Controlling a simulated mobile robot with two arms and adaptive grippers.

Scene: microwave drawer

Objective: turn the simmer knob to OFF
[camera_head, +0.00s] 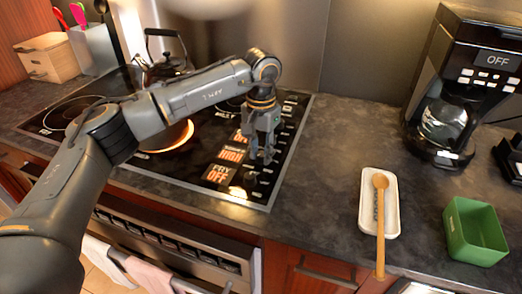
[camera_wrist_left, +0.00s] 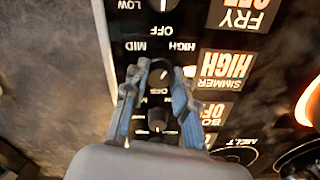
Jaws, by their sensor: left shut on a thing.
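The cooktop's control strip has black knobs down its right side, with lit displays beside them. The SIMMER display (camera_head: 231,155) reads HIGH; it also shows upside down in the left wrist view (camera_wrist_left: 226,70). My left gripper (camera_head: 262,157) reaches down over the strip beside that display. In the left wrist view its two fingers (camera_wrist_left: 160,85) stand on either side of the simmer knob (camera_wrist_left: 159,77) and are shut on it. The fingers hide most of this knob in the head view. OFF, MID and HIGH marks show around it. My right gripper is not in view.
The FRY display (camera_head: 218,174) reads OFF. A spoon on a white rest (camera_head: 378,215), a green box (camera_head: 473,232) and a coffee maker (camera_head: 455,90) stand right.

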